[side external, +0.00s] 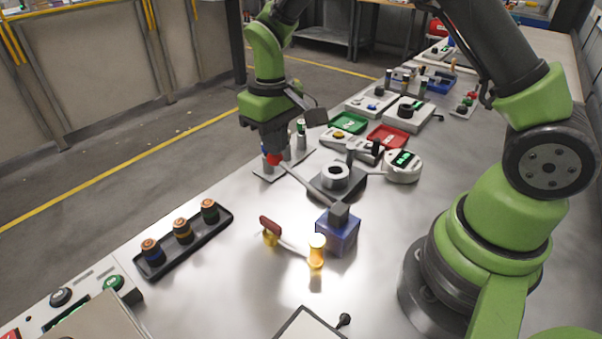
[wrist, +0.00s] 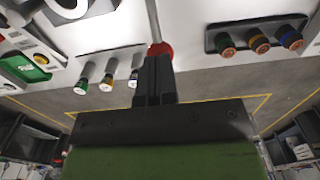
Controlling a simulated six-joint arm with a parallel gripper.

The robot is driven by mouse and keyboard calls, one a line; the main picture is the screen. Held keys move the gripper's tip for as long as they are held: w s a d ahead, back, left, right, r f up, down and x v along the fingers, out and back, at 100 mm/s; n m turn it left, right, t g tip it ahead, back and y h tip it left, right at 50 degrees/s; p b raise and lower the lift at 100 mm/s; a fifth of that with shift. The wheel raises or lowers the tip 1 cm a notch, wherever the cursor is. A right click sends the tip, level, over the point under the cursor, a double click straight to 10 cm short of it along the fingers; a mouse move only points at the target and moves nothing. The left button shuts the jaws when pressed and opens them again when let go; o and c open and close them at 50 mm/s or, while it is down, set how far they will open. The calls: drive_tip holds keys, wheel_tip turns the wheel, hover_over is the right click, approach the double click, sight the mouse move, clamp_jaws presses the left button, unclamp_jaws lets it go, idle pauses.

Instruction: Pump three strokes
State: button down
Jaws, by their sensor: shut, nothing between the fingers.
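The pump has a dark base with a pale ring (side external: 335,176) on the bench. A pale lever (side external: 294,175) runs from it toward the upper left and ends in a red knob (side external: 273,159). A white gauge (side external: 403,166) with a green display stands right of the base. My gripper (side external: 267,148) is shut and empty, with its fingertips right at the knob. In the wrist view the red knob (wrist: 160,48) shows just past the shut fingertips (wrist: 153,60), partly hidden by them. I cannot tell whether they touch.
Three small cylinders (wrist: 106,83) stand close beside my gripper. A black tray (side external: 222,221) with three banded cylinders lies at the front left. A blue block (side external: 338,233) and a red-handled yellow tool (side external: 290,247) are nearer. Green (side external: 349,122) and red (side external: 389,136) trays are behind.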

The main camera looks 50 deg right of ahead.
drive_tip(key=shift+r, duration=2.95)
drive_tip(key=shift+s+r, duration=0.1)
drive_tip(key=shift+r, duration=0.15)
drive_tip(key=s+r+m+t+y, duration=0.1)
drive_tip(key=s+r+m+t, duration=0.15)
drive_tip(key=s+r, duration=0.7)
drive_tip(key=s+r+m+t+y, duration=0.1)
drive_tip(key=s+t, duration=0.3)
drive_tip(key=s, duration=0.6)
drive_tip(key=shift+r+t, duration=0.35)
drive_tip(key=shift+r, duration=0.15)
drive_tip(key=c, duration=1.8)
unclamp_jaws()
drive_tip(key=shift+a+m, duration=0.1)
drive_tip(key=shift+m, duration=0.15)
drive_tip(key=shift+c, duration=0.2)
